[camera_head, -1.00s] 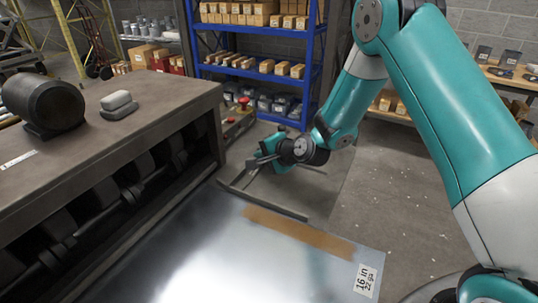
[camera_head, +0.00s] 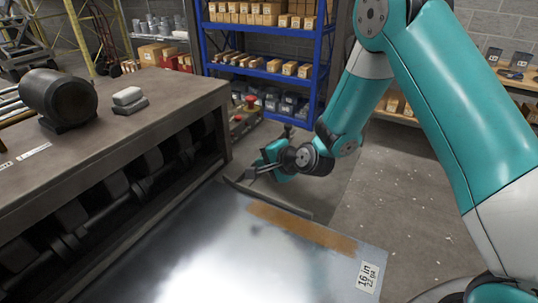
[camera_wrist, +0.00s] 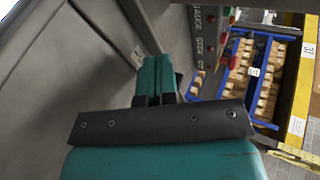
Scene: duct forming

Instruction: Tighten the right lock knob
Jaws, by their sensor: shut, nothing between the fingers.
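My gripper (camera_head: 252,170) is in front of the right end of the long grey machine in the head view, beyond the far edge of the sheet metal. In the wrist view its two teal fingers (camera_wrist: 154,78) are together, with nothing between them. A grey panel (camera_wrist: 196,50) with white lettering, partly readable as "GAUGE", and small red and green controls lies just beyond the fingers. The red parts at the machine's end (camera_head: 252,100) are small in the head view. I cannot make out which part is the right lock knob.
The shiny sheet (camera_head: 215,255) with a brown strip and a "16 in" label fills the front. The machine's top (camera_head: 120,130) carries a dark motor-like cylinder (camera_head: 60,97) and a grey block. A blue shelf (camera_head: 265,75) with boxes stands behind. Bare floor lies to the right.

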